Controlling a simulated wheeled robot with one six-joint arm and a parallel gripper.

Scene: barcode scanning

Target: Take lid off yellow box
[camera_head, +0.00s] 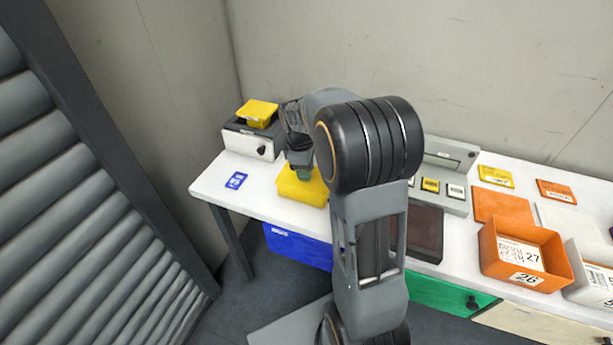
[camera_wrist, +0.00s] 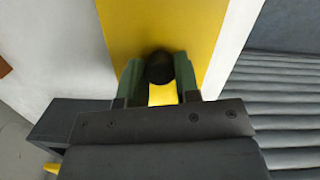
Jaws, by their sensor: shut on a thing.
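The yellow box (camera_head: 297,190) stands on the white table below my gripper (camera_head: 304,174). In the wrist view, its flat yellow lid (camera_wrist: 190,28) fills the upper middle, with a round black knob (camera_wrist: 160,66) on it. My gripper's green fingers (camera_wrist: 159,82) sit on both sides of the knob and are shut on it. In the head view my arm hides part of the box and the knob. I cannot tell whether the lid rests on the box or is raised.
A white and dark unit (camera_head: 247,141) with a yellow container (camera_head: 258,111) on top stands behind left. A blue card (camera_head: 236,180) lies left on the table (camera_head: 215,185). An orange box (camera_head: 526,255) stands right. A blue drawer (camera_head: 297,246) is below.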

